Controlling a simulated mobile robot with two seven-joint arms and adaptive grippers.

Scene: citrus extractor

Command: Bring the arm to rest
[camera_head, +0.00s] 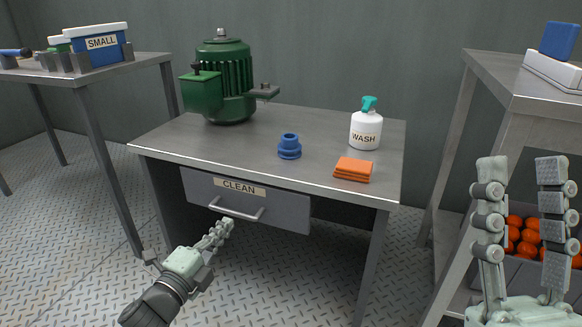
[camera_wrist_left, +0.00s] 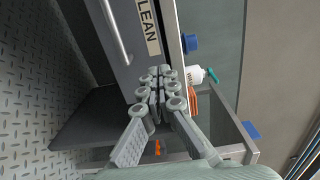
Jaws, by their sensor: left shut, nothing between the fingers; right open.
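My left gripper (camera_head: 226,226) is shut and empty, just in front of and below the handle (camera_head: 236,210) of the drawer marked CLEAN (camera_head: 280,207). The drawer handle also shows in the left wrist view (camera_wrist_left: 115,32), above and left of the fingers (camera_wrist_left: 160,75). I cannot tell whether the fingertips touch the drawer front. The drawer sits under the grey table. My right gripper (camera_head: 521,165) is open and empty at the right of the head view, fingers pointing up, in front of the right-hand stand.
On the table (camera_head: 220,148) stand a green machine (camera_head: 222,85), a blue fitting (camera_head: 289,147), a WASH bottle (camera_head: 366,128) and folded orange cloths (camera_head: 353,169). A left table holds a blue SMALL bin (camera_head: 98,52). Oranges (camera_head: 526,237) lie behind my right gripper. Open floor lies at the left.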

